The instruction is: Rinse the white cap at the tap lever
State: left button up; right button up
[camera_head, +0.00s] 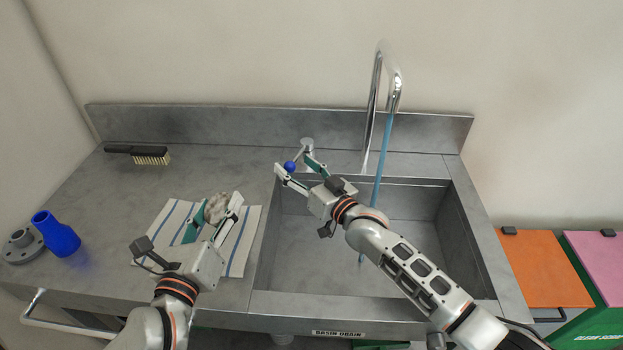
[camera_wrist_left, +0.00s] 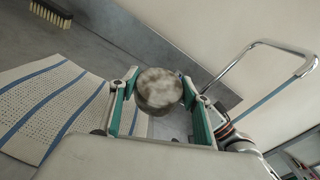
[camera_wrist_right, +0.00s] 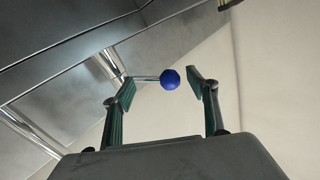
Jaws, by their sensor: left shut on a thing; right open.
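My left gripper (camera_head: 220,199) is shut on the white cap (camera_head: 214,209), a short round piece with grey-brown dirt patches. The left wrist view shows the cap (camera_wrist_left: 159,90) between the two green-padded fingers, above the striped towel. The tap lever is a thin metal rod with a blue ball knob (camera_head: 290,166) on a post behind the basin. My right gripper (camera_head: 293,164) is open with its fingers on either side of the knob. In the right wrist view the knob (camera_wrist_right: 170,79) sits between the fingertips, nearer the right one. A blue water stream (camera_head: 383,150) falls from the tap spout (camera_head: 394,95).
The sink basin (camera_head: 310,250) is at the centre right, partly covered by my right arm. A striped towel (camera_head: 246,232) lies left of it. A brush (camera_head: 140,153), a blue fitting (camera_head: 56,235) and a grey flange (camera_head: 22,246) stand further left. Orange (camera_head: 545,268) and pink (camera_head: 600,262) lids are right.

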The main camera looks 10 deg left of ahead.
jog(key=v, duration=1.1)
jog(key=shift+r, duration=0.15)
